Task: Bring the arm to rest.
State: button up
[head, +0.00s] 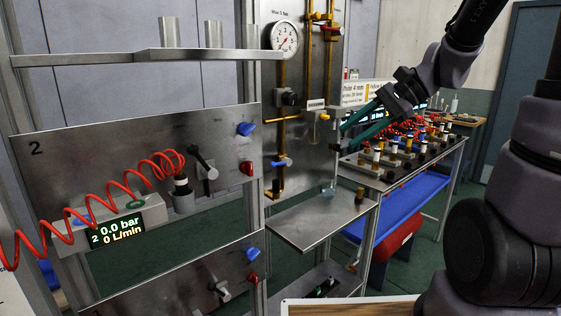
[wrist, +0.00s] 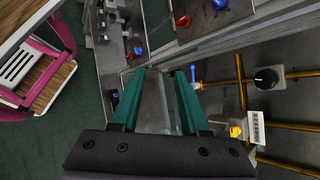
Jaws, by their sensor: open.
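My gripper (head: 352,126) is raised in the right half of the head view, with its green fingers pointing left toward the gauge panel. In the wrist view my gripper (wrist: 162,72) shows its two green fingers apart, with nothing held between them. The fingers appear to be in the air in front of the panel and above a small metal shelf (head: 305,222). Part of my arm rises along the right side of the head view.
A panel with a round gauge (head: 284,38) and brass pipes (wrist: 290,125) is close to the gripper. A numbered panel (head: 95,150) with a coiled red hose (head: 100,205) stands at left. A bench (head: 400,178) with several fittings is behind. A wooden tabletop (head: 345,308) lies low in front.

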jog(key=s+d+r+n+t+h, duration=0.5)
jog(key=s+d+r+n+h, duration=0.1)
jog(key=s+d+r+h, duration=0.1)
jog(key=shift+s+d+n+t+h, duration=0.3)
jog(key=shift+s+d+h, duration=0.1)
jog(key=shift+s+d, duration=0.05)
